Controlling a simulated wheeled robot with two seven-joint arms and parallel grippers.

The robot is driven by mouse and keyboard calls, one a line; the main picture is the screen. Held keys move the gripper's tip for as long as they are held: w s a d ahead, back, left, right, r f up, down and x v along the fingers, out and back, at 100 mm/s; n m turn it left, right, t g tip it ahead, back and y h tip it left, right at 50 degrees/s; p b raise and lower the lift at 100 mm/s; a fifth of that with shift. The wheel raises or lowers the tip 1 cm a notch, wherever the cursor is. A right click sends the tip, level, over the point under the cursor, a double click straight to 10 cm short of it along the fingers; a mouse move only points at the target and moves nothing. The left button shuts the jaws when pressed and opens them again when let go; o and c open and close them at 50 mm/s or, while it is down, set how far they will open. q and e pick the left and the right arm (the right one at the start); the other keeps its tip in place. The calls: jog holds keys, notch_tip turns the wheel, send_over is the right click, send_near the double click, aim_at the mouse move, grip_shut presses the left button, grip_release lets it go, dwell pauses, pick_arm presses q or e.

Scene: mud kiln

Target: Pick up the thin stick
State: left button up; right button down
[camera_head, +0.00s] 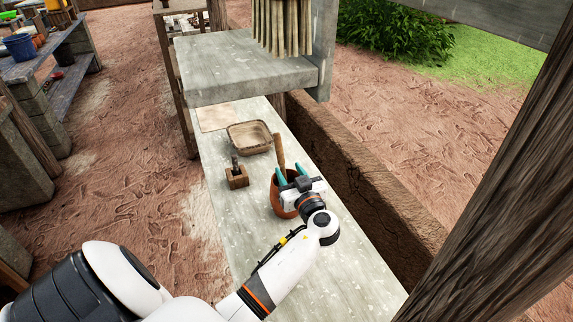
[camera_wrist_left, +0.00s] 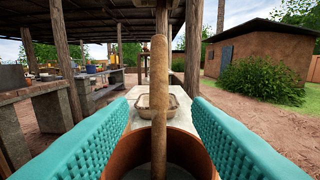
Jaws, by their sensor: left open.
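The thin stick (camera_head: 280,150) is a brown wooden rod standing upright in a reddish clay pot (camera_head: 283,202) on the bench. In the left wrist view the stick (camera_wrist_left: 159,95) rises in the middle, between the two teal fingers, with the pot (camera_wrist_left: 128,156) around its lower part. My left gripper (camera_head: 290,175) is open at the pot's top, its fingers apart on either side of the stick. In the left wrist view my left gripper (camera_wrist_left: 160,145) shows clear gaps between each finger and the stick. My right gripper does not show.
A shallow square basket-like tray (camera_head: 250,137) and a small wooden block with a dark peg (camera_head: 236,176) stand on the pale bench (camera_head: 240,230). A raised grey shelf (camera_head: 245,70) with hanging rods (camera_head: 283,27) overhangs the far end. A wooden post (camera_head: 490,200) stands at right.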

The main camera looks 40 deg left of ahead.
aim_at(282, 161)
pick_arm(q)
jog(key=shift+x, duration=1.1)
jog(key=shift+a, duration=0.3)
jog(key=x, duration=0.5)
jog(key=shift+d+p, duration=0.1)
jog(key=shift+p, duration=0.25)
jog(key=shift+w+a, duration=0.3)
jog(key=shift+a, duration=0.2)
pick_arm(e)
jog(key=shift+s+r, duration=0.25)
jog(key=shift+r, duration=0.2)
pick_arm(q)
jog(key=shift+d, duration=0.1)
jog(key=shift+c, duration=1.2)
grip_shut()
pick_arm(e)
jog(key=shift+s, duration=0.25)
